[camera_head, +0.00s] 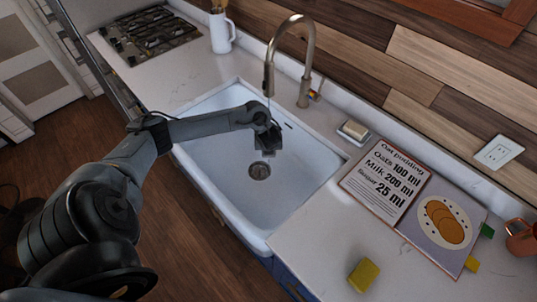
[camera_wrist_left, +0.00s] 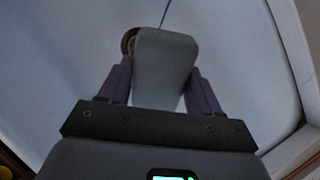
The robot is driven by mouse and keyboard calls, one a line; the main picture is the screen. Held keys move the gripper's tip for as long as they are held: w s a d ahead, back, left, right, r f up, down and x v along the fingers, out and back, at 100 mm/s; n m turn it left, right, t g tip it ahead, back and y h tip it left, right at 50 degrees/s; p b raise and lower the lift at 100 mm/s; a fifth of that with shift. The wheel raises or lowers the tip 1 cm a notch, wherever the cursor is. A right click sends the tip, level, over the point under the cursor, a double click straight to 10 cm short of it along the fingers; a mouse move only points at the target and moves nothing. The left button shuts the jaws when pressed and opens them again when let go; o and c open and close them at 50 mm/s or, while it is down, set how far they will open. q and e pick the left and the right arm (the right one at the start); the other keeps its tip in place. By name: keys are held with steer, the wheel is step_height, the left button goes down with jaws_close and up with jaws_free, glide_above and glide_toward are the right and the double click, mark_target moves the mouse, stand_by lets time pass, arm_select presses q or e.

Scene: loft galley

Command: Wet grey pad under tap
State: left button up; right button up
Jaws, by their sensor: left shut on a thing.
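The tap (camera_head: 308,60) arches over the white sink (camera_head: 213,165), its spout pointing down. A thin bluish line, which looks like water, runs down from the spout and also shows at the top of the left wrist view (camera_wrist_left: 166,13). My left gripper (camera_head: 268,147) is inside the sink's outline, below the spout. In the left wrist view its fingers (camera_wrist_left: 160,88) are shut on the grey pad (camera_wrist_left: 166,62). The pad is hard to tell from the dark gripper in the head view. I cannot tell whether the line meets the pad. My right gripper is not in view.
The drain (camera_head: 259,171) is in the sink floor. Right of the sink lie a soap dish (camera_head: 354,132), an open recipe book (camera_head: 388,180), a yellow sponge (camera_head: 364,275) and a copper mug (camera_head: 521,238). A white jug (camera_head: 222,36) and a hob (camera_head: 150,31) are at upper left.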

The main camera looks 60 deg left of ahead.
arm_select(q)
steer(key=shift+w+a+f+b, duration=0.2)
steer(key=shift+w+a+b, duration=0.2)
steer(key=shift+a+b, duration=0.2)
steer(key=shift+w+a+f+b, duration=0.2)
steer(key=shift+w+a+b, duration=0.15)
steer(key=shift+a+b, duration=0.2)
steer(key=shift+w+a+f+b, duration=0.1)
steer(key=shift+w+a+b, duration=0.45)
steer(key=shift+a, duration=0.2)
steer(key=shift+w+a+f+b, duration=0.1)
steer(key=shift+w+a+b, duration=0.3)
steer(key=shift+a+b, duration=0.25)
steer(key=shift+a, duration=0.1)
steer(key=shift+w, duration=0.1)
steer(key=shift+w+d, duration=0.3)
steer(key=shift+w, duration=0.1)
steer(key=shift+s+a+p, duration=0.15)
steer(key=shift+s+p, duration=0.05)
steer(key=shift+p, duration=0.2)
steer(key=shift+s+a, duration=0.15)
steer(key=shift+s, duration=0.15)
